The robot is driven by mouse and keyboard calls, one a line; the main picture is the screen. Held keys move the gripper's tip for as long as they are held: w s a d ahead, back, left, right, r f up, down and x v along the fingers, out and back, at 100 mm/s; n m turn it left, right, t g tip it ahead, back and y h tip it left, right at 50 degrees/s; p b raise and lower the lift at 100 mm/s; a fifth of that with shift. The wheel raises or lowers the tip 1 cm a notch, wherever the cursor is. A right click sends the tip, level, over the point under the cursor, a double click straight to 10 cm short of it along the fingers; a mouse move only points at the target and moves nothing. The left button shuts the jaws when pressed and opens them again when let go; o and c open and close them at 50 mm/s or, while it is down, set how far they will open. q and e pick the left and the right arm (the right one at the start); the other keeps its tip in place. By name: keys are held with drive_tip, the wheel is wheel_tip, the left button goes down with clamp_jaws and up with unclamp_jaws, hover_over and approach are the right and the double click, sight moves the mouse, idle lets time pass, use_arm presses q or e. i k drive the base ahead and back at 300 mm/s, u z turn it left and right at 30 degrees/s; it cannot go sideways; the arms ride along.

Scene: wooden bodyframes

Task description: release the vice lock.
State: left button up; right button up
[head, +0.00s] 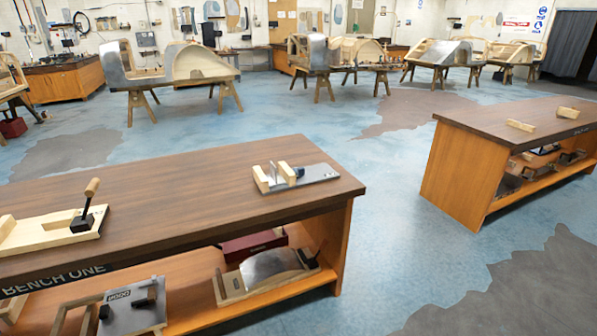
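A vice-like fixture on a pale wooden base (50,232) sits at the left of the near bench top. A black lever lock (82,222) with a wooden handle (92,188) stands tilted up at its right end. Wooden blocks stand at its left end, partly cut off by the picture edge. A second fixture on a grey metal plate (315,174) sits near the bench's far right corner, with upright wooden blocks (265,177) and a small dark blue part. I cannot tell from the picture which one the task means. Neither of my grippers shows.
The near bench (190,195) is marked BENCH ONE and is clear between the fixtures. Its lower shelf holds a red box (252,245), a curved metal panel (272,267) and a metal plate (135,308). Another bench (470,165) stands right, across open blue floor (390,240).

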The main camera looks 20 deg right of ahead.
sight(300, 170)
drive_tip(key=z, duration=0.35)
drive_tip(key=i, duration=0.55)
drive_tip(key=z, duration=1.05)
drive_tip(key=i, duration=0.65)
drive_tip(key=z, duration=0.45)
